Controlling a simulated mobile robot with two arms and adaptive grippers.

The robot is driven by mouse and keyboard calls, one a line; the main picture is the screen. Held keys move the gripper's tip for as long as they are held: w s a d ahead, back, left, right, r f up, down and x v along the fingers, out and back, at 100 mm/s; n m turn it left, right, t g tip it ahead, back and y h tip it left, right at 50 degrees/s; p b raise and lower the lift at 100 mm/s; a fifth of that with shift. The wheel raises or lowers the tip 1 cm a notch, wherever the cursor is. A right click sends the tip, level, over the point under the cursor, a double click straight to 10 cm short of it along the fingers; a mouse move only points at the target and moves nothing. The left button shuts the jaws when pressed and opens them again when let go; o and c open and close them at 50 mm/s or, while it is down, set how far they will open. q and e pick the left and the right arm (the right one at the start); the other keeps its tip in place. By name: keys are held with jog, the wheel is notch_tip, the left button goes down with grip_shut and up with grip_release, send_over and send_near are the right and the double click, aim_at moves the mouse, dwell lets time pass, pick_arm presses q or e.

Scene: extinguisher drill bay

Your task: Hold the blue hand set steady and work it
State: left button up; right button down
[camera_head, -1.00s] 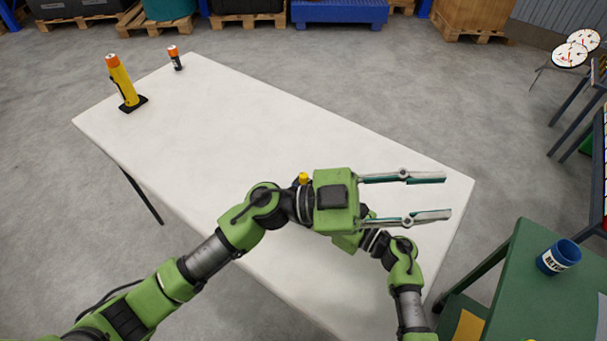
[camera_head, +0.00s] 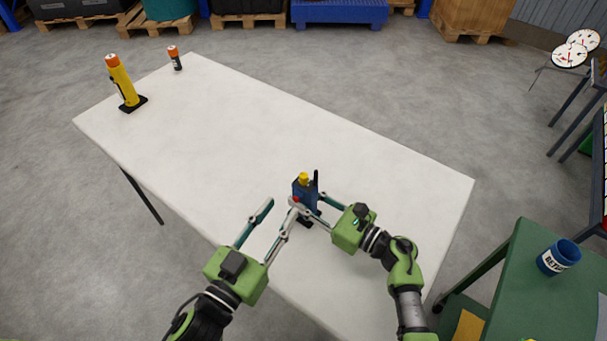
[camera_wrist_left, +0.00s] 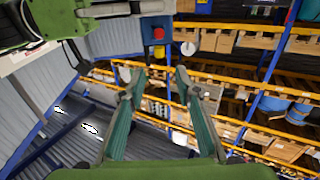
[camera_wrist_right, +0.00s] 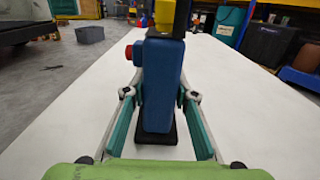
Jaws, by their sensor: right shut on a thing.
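The blue hand set (camera_head: 304,194) stands upright on the white table, with a yellow knob on top, a red button on one side and a dark base. It also fills the middle of the right wrist view (camera_wrist_right: 162,85). My right gripper (camera_head: 312,203) is shut on it, one finger on each side. My left gripper (camera_head: 282,206) is open and empty; one finger overlaps the hand set's lower left side in the head view, and I cannot tell whether it touches. The left wrist view shows the left fingers (camera_wrist_left: 155,90) apart with nothing between them.
A yellow torch-like device (camera_head: 123,82) on a black base and a small orange-topped cylinder (camera_head: 175,59) stand at the table's far left. The table (camera_head: 230,115) between is clear. A green table (camera_head: 535,290) with a blue mug (camera_head: 559,257) stands at right.

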aim_at(301, 179)
pick_arm(q)
jog(key=x, duration=1.1)
jog(key=shift+w+d, duration=0.2)
jog(key=shift+w, duration=0.15)
grip_shut()
